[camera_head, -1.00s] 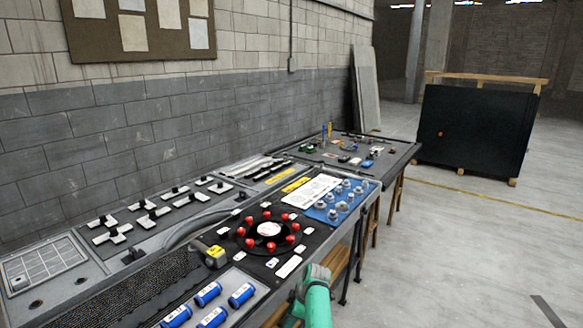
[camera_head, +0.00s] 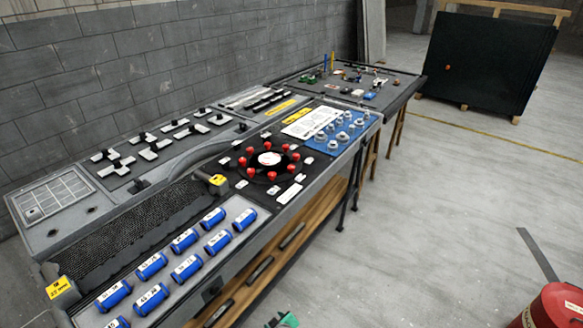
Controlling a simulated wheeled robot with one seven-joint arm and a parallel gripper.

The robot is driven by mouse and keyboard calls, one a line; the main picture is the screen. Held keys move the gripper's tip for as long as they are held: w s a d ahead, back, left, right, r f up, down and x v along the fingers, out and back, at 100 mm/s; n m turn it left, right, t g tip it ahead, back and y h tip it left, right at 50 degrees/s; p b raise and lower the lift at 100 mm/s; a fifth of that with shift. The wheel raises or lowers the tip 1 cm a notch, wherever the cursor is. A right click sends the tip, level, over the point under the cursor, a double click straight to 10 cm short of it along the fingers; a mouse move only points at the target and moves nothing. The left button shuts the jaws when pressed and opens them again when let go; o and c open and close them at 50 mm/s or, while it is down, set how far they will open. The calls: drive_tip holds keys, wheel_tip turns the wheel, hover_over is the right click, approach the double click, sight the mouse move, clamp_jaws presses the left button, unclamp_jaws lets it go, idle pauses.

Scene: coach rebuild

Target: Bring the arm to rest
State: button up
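A small green piece of my arm (camera_head: 284,320) shows at the bottom edge of the head view, right of the bench front. The fingertips of my gripper are out of the frame, so its state and anything in it are hidden. The long workbench (camera_head: 214,292) runs from the lower left to the upper middle, and the visible arm piece is apart from it.
The bench carries blue cylinders (camera_head: 152,265), a black ring with red knobs (camera_head: 262,160), a yellow tape measure (camera_head: 217,184) and a blue fittings panel (camera_head: 343,127). A red object (camera_head: 555,308) stands lower right. A dark crate (camera_head: 485,60) stands behind.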

drive_tip(key=s+d+r+m+t+h, duration=0.1)
drive_tip(key=s+d+r+m+t, duration=0.3)
drive_tip(key=s, duration=0.9)
drive_tip(key=s+a+r+m+t+h, duration=0.15)
drive_tip(key=s+r, duration=0.45)
drive_tip(key=s, duration=0.8)
drive_tip(key=s+d+r+m+t, duration=0.1)
drive_tip(key=s+d+r, duration=0.1)
drive_tip(key=s+r, duration=0.5)
drive_tip(key=s+d+r+m+t, duration=0.2)
drive_tip(key=s+r, duration=0.5)
drive_tip(key=r, duration=1.1)
drive_tip(key=shift+r, duration=0.2)
drive_tip(key=shift+m, duration=0.25)
drive_tip(key=shift+c, duration=0.7)
